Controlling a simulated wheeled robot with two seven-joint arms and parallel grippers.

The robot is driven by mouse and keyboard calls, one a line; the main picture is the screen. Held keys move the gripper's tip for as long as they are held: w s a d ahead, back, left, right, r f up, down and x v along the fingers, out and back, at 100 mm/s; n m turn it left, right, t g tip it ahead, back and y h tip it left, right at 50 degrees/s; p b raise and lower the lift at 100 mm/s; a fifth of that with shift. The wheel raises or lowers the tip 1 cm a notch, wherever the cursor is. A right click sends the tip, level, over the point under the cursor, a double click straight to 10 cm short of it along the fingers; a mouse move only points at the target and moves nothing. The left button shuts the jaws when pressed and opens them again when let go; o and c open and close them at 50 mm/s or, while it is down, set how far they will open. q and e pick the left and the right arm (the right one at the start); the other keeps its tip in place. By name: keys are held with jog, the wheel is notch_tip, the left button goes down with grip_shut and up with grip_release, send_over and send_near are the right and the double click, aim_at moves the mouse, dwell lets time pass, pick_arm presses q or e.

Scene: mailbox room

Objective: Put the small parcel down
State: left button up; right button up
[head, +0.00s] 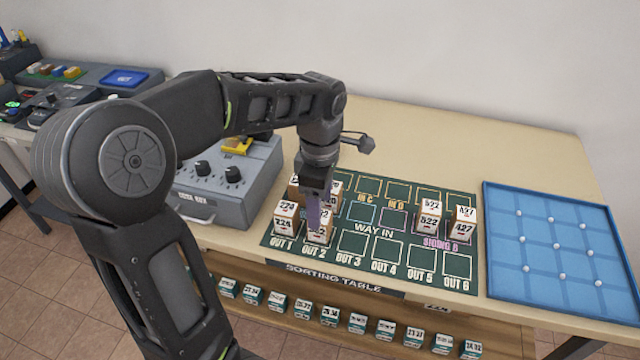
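A small white-topped parcel (321,236) with a brown side and a printed number is at the OUT 2 square of the green sorting mat (352,262). It looks upright, and I cannot tell whether its base touches the mat. My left gripper (318,222) points straight down over it, and a finger covers part of its top and front. The far finger is hidden, so I cannot tell whether the grip is closed. My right gripper is not in view.
A parcel (285,228) stands close left at OUT 1, with others partly hidden behind. Several parcels (463,231) stand at the mat's right. OUT 3 to OUT 6 are empty. A grey control box (228,190) and a blue tray (540,289) flank the mat.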

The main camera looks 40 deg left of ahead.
pick_arm(q)
notch_tip(320, 180, up, 6)
jog(key=shift+f, duration=0.1)
